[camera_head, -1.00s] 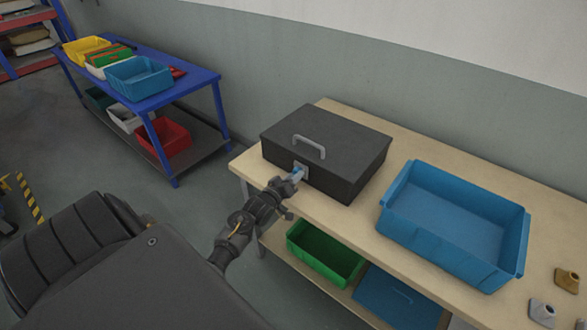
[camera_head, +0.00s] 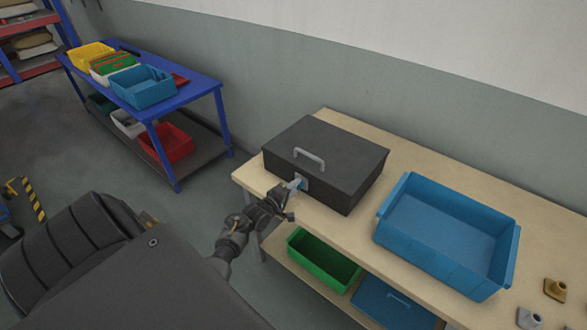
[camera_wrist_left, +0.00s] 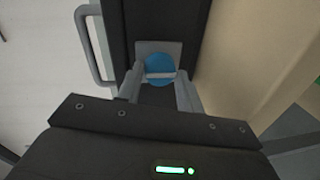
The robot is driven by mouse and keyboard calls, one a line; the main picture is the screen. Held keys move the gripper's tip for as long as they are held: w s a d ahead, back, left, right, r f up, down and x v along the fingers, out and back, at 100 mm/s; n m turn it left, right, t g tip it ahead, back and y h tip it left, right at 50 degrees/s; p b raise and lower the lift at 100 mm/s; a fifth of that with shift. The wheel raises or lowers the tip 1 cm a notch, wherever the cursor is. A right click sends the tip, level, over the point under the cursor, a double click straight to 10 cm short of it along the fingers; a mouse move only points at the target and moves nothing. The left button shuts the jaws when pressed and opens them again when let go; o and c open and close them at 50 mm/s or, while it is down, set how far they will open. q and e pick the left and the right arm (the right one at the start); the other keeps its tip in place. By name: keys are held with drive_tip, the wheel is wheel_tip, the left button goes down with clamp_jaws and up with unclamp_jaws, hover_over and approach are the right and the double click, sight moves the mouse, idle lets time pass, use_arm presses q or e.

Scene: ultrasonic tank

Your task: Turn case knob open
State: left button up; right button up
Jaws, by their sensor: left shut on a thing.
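The dark case (camera_head: 335,150) stands on the wooden workbench, its lid down and a grey handle (camera_head: 309,158) on top. On its front face is a small plate with a blue round knob (camera_wrist_left: 160,60) that has a pale bar across it. My left gripper (camera_head: 298,185) reaches the case's front from the left. In the left wrist view, its two grey fingers (camera_wrist_left: 160,80) are closed on the knob's bar, one on each side. In the head view the fingers partly hide the knob. My right gripper is not in view.
A large blue bin (camera_head: 447,235) stands right of the case on the bench (camera_head: 400,150). A blue table (camera_head: 190,95) with bins stands at back left.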

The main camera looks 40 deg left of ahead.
use_arm(q)
drive_tip(key=shift+r, duration=0.1)
idle(0.5)
drive_tip(key=o, duration=1)
drive_tip(key=shift+s, duration=0.1)
drive_tip(key=s, duration=0.3)
drive_tip(key=s+r, duration=0.1)
drive_tip(key=s, duration=0.3)
drive_tip(key=s+b, duration=0.1)
drive_tip(key=s, duration=0.2)
drive_tip(key=shift+s+d+r, duration=0.1)
drive_tip(key=shift+s+r, duration=0.05)
drive_tip(key=shift+s, duration=0.1)
